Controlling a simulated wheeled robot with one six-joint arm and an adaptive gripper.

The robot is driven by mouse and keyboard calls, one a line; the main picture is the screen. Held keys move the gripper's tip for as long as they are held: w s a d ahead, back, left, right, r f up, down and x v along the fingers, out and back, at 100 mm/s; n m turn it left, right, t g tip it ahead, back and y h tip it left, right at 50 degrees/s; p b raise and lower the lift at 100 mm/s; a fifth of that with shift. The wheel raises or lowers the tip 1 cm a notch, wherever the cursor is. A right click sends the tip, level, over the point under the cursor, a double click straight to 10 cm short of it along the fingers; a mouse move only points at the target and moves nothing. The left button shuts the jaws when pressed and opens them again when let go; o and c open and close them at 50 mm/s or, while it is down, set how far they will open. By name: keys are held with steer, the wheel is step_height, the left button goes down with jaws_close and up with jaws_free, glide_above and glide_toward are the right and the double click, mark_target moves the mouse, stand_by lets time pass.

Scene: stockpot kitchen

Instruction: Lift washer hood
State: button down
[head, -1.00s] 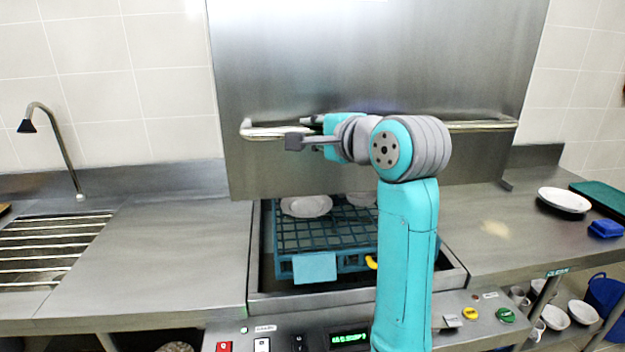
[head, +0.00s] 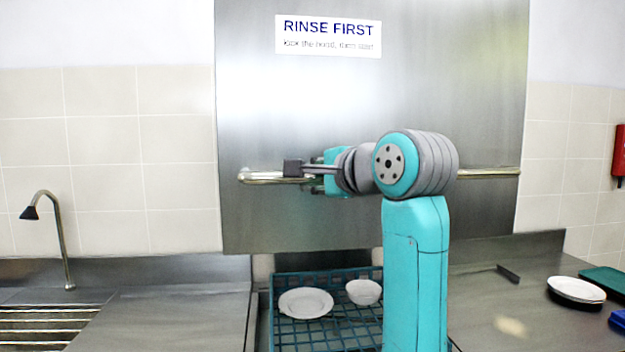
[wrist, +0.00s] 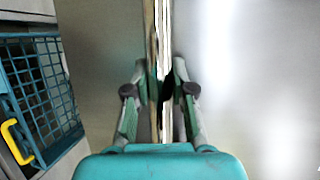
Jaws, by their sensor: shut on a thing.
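The washer hood (head: 290,110) is a tall brushed-steel panel with a "RINSE FIRST" sign and a horizontal bar handle (head: 485,173) across its lower part. It stands raised, its lower edge above the rack opening. My gripper (head: 316,175) is shut on the bar, left of the handle's middle. In the wrist view the bar (wrist: 158,40) runs between the two fingers of my gripper (wrist: 157,92). My arm hides part of the handle and the rack's right side.
A blue rack (head: 345,332) under the hood holds a white plate (head: 305,303) and a white bowl (head: 363,291). A tap (head: 55,225) stands left. White plates (head: 576,290) sit on the right counter, beside a green tray (head: 605,278). The left counter (head: 170,310) is clear.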

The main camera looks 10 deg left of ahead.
steer(key=c, duration=1)
jaws_free()
steer(key=shift+r, duration=0.4)
steer(key=shift+f, duration=0.1)
steer(key=shift+s+d, duration=0.1)
steer(key=v, duration=1.1)
steer(key=shift+s+d, duration=0.25)
steer(key=shift+s, duration=0.1)
